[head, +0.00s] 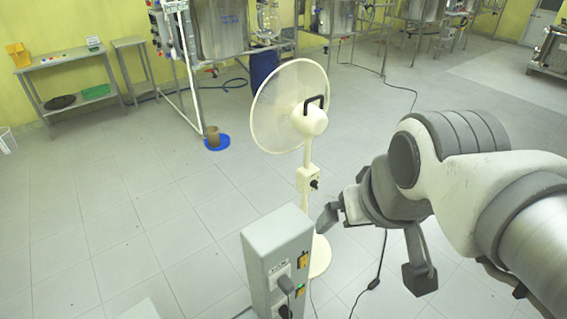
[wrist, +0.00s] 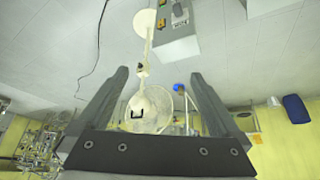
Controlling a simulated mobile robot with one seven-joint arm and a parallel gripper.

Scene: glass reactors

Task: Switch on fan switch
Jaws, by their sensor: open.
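A cream standing fan (head: 290,105) is in the middle of the head view. A small cream box (head: 306,180) sits on its pole, with a dark knob (head: 315,184) on its right side. The wrist view shows the fan upside down (wrist: 150,108), with a small dark part on its pole (wrist: 141,69) seen between the fingers. My gripper (head: 372,248) is open and empty, right of the fan pole in the head view; both fingers also show in the wrist view (wrist: 159,78). I see no contact with the fan. Whether the knob is on or off cannot be told.
A grey box (head: 255,242) with sockets and plugs stands in front of the fan's base. A black cable (head: 379,265) lies on the floor to the right. A blue dish (head: 217,143) is on the floor behind left. Tiled floor at left is clear.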

